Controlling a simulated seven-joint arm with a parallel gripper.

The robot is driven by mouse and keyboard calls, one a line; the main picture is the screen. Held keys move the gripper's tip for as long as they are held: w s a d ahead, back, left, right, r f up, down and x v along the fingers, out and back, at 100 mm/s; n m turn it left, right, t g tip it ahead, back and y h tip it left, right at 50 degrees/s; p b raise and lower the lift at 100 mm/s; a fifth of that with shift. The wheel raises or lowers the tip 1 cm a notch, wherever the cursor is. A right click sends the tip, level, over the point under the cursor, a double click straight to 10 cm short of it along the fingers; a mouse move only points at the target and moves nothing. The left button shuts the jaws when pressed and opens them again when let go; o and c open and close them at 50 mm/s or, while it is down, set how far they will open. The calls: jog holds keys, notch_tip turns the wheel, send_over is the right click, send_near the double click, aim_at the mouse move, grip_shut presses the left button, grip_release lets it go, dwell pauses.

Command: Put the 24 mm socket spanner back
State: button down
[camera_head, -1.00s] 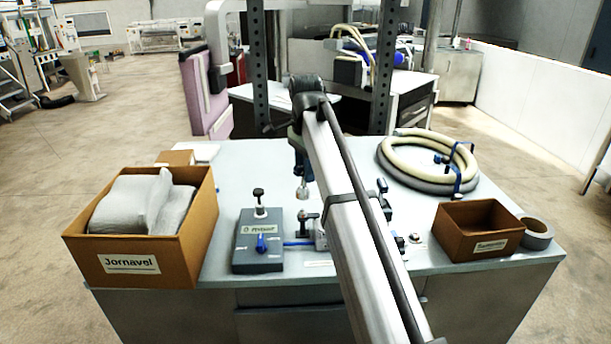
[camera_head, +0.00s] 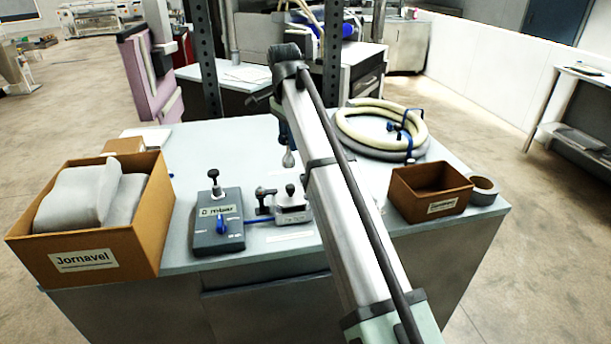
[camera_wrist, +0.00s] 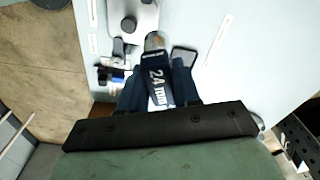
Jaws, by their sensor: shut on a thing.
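The 24 mm socket spanner (camera_wrist: 159,84) is in my gripper, with its "24 mm" label readable in the wrist view. Its metal socket end (camera_head: 289,158) points down over the table in the head view. My gripper (camera_head: 283,134) is shut on the spanner, with dark fingers (camera_wrist: 158,88) on both sides of it in the wrist view. The spanner appears above the tabletop, beyond a small metal fixture with black knobs (camera_head: 292,207). That fixture also shows in the wrist view (camera_wrist: 143,18). My arm hides part of the table, and I see no clear holder for the spanner.
A grey control box (camera_head: 218,228) stands left of the fixture. A large cardboard box (camera_head: 140,230) with grey bundles is at the left. A small brown box (camera_head: 430,199), a tape roll (camera_head: 484,188) and a coiled hose (camera_head: 352,132) are at the right. The table (camera_head: 225,150) is bare behind the control box.

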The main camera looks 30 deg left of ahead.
jog(key=w+f+n+t, duration=0.1)
jog(key=w+n, duration=0.1)
jog(key=w, duration=0.4)
jog(key=w+f+n, duration=0.2)
jog(key=w+n, duration=0.1)
jog(key=w, duration=0.2)
jog(key=shift+y, duration=0.3)
jog(key=shift+w+f, duration=0.2)
jog(key=shift+f, duration=4.35)
jog(key=shift+f, duration=0.1)
jog(key=c, duration=0.8)
grip_release()
jog(key=r, duration=0.4)
jog(key=s+r, duration=0.1)
jog(key=r, duration=0.7)
jog(key=shift+s+d, duration=0.2)
jog(key=shift+s, duration=0.2)
